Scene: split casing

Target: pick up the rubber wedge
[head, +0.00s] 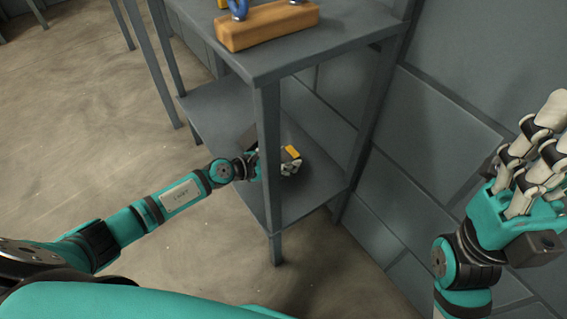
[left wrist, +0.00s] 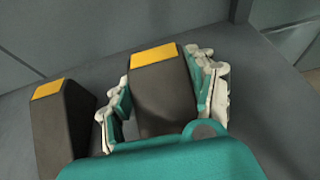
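A dark rubber wedge (left wrist: 160,95) with a yellow top face stands on the lower shelf. In the left wrist view it is between the fingers of my left gripper (left wrist: 165,95), whose pads lie against its two sides. In the head view the yellow face of the wedge (head: 292,152) shows beside my left gripper (head: 285,166), partly behind a shelf leg. A second dark wedge (left wrist: 62,130) with a yellow top stands just left of the gripper. My right gripper (head: 533,140) is raised at the right, open and empty, with its fingers up.
The grey shelf unit's lower board (head: 222,118) bears the wedges, and its front leg (head: 270,155) stands close to my left wrist. On the top board (head: 345,28) is a wooden block (head: 265,25) with blue parts. A grey panelled wall (head: 440,115) rises behind.

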